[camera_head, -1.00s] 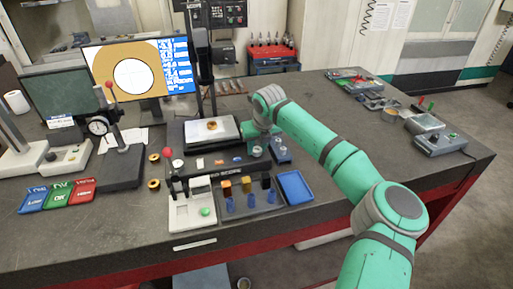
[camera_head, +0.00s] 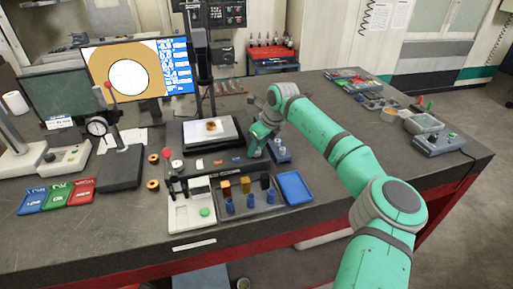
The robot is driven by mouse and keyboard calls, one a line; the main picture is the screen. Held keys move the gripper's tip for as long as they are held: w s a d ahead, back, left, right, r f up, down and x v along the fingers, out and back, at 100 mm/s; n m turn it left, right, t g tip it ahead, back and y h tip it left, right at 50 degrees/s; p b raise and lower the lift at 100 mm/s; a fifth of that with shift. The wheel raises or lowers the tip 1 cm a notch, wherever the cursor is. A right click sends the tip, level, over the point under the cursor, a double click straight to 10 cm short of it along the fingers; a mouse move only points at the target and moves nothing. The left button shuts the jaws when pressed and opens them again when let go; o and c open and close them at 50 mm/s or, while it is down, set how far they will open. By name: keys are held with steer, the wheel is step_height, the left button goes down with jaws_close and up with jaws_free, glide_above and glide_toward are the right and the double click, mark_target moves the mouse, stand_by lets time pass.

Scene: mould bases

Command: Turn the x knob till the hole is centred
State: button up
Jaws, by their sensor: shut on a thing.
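The monitor (camera_head: 100,66) shows a white round hole (camera_head: 130,77) in a tan field, a little right of the field's middle. The measuring stage (camera_head: 196,140) carries a small brass-coloured part (camera_head: 213,127) on its pale plate. My gripper (camera_head: 256,153) points down at the stage's right side, shut on what appears to be the x knob. The knob itself is hidden by the gripper, so the grip's details cannot be seen.
A blue tray (camera_head: 295,187) and a holder with blue and orange pieces (camera_head: 245,201) stand in front of the stage. A dial gauge stand (camera_head: 121,167) is to the left.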

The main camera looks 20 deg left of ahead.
steer(key=shift+r, duration=0.1)
steer(key=o, duration=1.1)
steer(key=shift+c, duration=0.2)
steer(key=v, duration=1)
steer(key=shift+r, duration=0.35)
